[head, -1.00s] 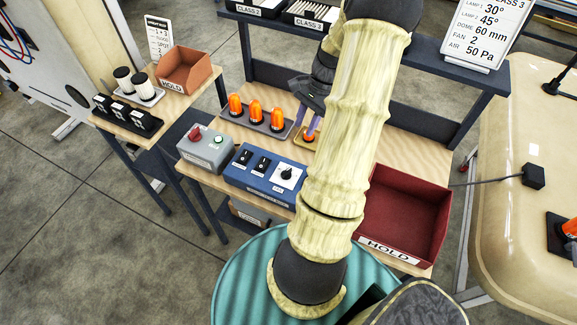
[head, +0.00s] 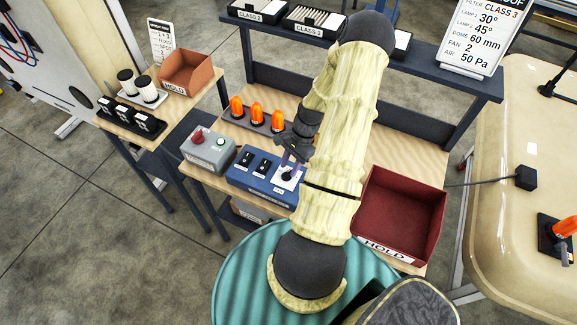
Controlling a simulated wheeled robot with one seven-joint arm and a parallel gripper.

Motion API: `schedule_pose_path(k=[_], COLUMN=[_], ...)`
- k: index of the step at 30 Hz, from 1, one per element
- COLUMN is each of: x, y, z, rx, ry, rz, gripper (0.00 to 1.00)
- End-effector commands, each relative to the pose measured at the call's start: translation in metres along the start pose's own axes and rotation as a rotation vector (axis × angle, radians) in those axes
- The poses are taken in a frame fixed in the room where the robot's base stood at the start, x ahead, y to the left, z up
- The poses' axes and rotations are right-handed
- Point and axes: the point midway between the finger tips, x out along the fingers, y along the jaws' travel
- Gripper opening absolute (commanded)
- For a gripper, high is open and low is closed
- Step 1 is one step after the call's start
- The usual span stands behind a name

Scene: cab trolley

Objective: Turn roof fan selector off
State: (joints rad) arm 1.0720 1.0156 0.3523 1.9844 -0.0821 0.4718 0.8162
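The roof fan selector (head: 287,177) is a dark knob on a white square plate, at the right end of a blue control box (head: 246,183) on the wooden bench. My gripper (head: 291,165) is just above the selector, pointing down, with its two purplish fingers apart. The fingertips overlap the knob in the picture. I cannot tell whether they touch it. The knob's pointer is partly hidden, so its setting cannot be read.
Two black rocker switches (head: 254,163) sit left of the selector. Orange lamps (head: 256,114) stand behind. A red HOLD bin (head: 398,215) is at right. A sign (head: 484,38) lists FAN 2.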

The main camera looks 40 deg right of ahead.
Motion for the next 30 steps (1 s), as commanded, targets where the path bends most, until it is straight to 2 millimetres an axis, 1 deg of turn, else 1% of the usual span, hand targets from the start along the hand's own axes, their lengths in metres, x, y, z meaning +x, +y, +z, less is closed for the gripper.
schedule_pose_path(k=[3,6,14,15,17,19,20,30], x=[0.011,0.017,0.018,0.018,0.018,0.018,0.018,0.018], y=[0.000,0.000,0.000,0.000,0.000,0.000,0.000,-0.001], z=[0.001,0.001,0.000,0.000,0.000,0.000,0.000,0.000], rx=[-0.001,-0.001,-0.001,-0.001,-0.001,-0.001,-0.001,-0.016], ry=[-0.001,0.000,0.001,0.001,0.001,0.001,0.001,0.002], rz=[0.001,0.000,0.000,0.000,0.000,0.000,0.000,0.006], gripper=[0.33,0.33,0.33,0.29,0.17,0.03,0.00,0.00])
